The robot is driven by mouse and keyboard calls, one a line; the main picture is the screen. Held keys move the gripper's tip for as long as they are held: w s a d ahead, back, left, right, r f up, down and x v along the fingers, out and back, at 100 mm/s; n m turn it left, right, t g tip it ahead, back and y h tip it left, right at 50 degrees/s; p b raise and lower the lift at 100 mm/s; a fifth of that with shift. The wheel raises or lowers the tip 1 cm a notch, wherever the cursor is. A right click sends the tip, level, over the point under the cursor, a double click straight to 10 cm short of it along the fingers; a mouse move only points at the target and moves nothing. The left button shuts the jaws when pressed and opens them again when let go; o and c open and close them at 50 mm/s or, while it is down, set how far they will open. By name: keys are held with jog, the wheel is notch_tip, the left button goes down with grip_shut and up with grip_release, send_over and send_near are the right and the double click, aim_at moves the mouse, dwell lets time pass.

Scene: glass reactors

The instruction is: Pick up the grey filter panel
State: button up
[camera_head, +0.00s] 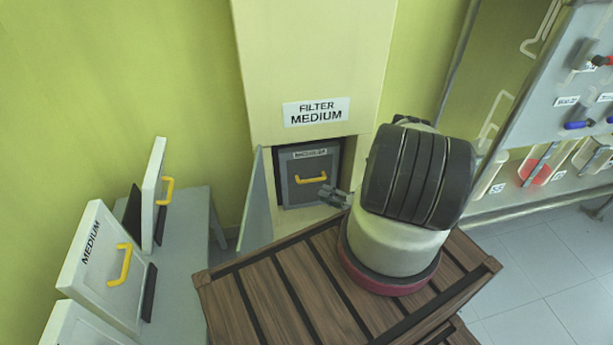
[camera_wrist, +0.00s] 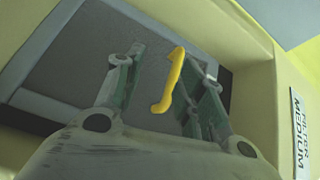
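The grey filter panel (camera_head: 320,165) sits upright inside the opening of the pale cabinet, with a yellow handle (camera_head: 311,179) on its front and a small label along its top. In the wrist view the grey panel (camera_wrist: 85,55) fills much of the background. My gripper (camera_head: 336,196) is in front of the panel's lower right side. In the wrist view my gripper (camera_wrist: 160,82) is open, and the yellow handle (camera_wrist: 172,80) shows between its two fingers, closer to the right one. Whether a finger touches the handle I cannot tell.
The cabinet (camera_head: 315,60) is labelled "FILTER MEDIUM", and its door (camera_head: 256,205) stands open at the left. White panels with yellow handles, one (camera_head: 102,265) marked "MEDIUM", stand on a grey bench (camera_head: 185,270) at left. A slatted wooden surface (camera_head: 270,300) lies below the arm. A rack (camera_head: 560,95) stands at right.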

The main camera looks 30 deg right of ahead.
aim_at(311, 181)
jog(key=shift+m+t, duration=0.5)
jog(key=shift+m, duration=0.2)
jog(key=w+a+r, duration=0.1)
jog(key=w, duration=0.1)
jog(key=w+a+r, duration=0.1)
jog(key=w, duration=0.1)
jog(key=w+a+r, duration=0.1)
jog(key=w+a, duration=0.1)
jog(key=shift+w+r, duration=0.2)
grip_shut()
